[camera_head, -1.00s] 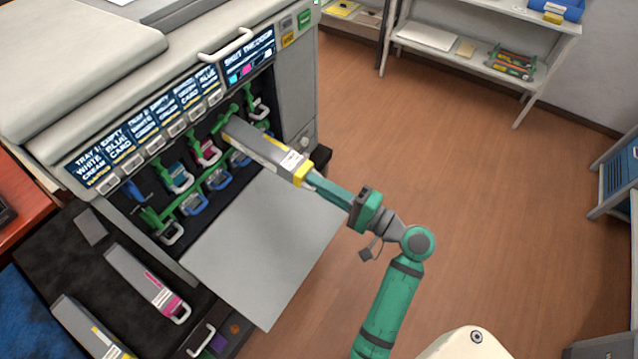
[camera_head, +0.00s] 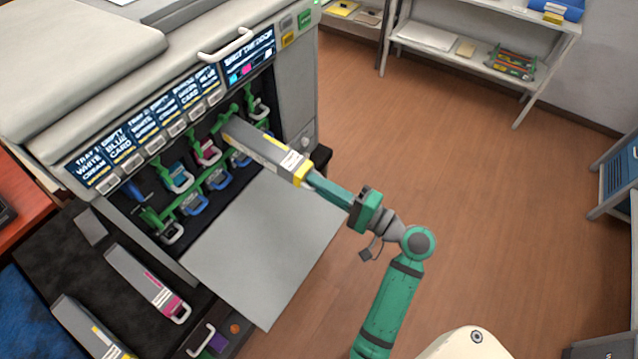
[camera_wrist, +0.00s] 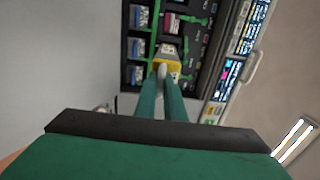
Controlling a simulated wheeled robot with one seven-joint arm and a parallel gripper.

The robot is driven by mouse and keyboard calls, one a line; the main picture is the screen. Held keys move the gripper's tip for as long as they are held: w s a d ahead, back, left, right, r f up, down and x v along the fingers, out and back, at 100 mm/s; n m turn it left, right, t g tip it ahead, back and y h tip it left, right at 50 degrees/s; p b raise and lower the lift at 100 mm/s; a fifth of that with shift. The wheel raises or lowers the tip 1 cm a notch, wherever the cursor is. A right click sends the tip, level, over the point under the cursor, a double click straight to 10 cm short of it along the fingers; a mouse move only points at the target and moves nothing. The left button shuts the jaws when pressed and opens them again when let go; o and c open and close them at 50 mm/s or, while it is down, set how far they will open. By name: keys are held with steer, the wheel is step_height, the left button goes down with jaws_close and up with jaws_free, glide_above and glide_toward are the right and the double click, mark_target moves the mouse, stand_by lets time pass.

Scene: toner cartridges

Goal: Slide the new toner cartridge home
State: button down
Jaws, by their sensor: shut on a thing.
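A grey toner cartridge with a yellow end cap and a white label (camera_head: 268,152) points into the open front of the printer (camera_head: 215,125). Its far end is at a slot in the row of cartridge bays, and most of its body still shows outside. My gripper (camera_head: 309,179) is shut on the cartridge's near, yellow end. In the wrist view my gripper's two green fingers (camera_wrist: 162,85) close on a pale handle at the yellow end (camera_wrist: 169,66). How far the hidden far end sits inside the slot I cannot tell.
The lowered front door (camera_head: 255,255) lies flat beneath the cartridge. Other bays hold cartridges with blue and pink parts (camera_head: 205,150). A magenta cartridge (camera_head: 148,283) and a yellow one (camera_head: 88,330) lie on a dark mat at the lower left. The floor to the right is clear.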

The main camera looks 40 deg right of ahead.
mark_target(249, 138)
stand_by(0.4)
steer(key=shift+r, duration=1.9)
steer(key=shift+f+x, duration=0.2)
steer(key=shift+x, duration=3.25)
steer(key=shift+f+x, duration=0.2)
steer(key=shift+x, duration=3.25)
steer(key=shift+f+x, duration=0.2)
steer(key=shift+x, duration=3.2)
steer(key=shift+a, duration=0.1)
steer(key=c, duration=1.4)
jaws_free()
steer(key=shift+f, duration=0.1)
steer(key=shift+o, duration=0.2)
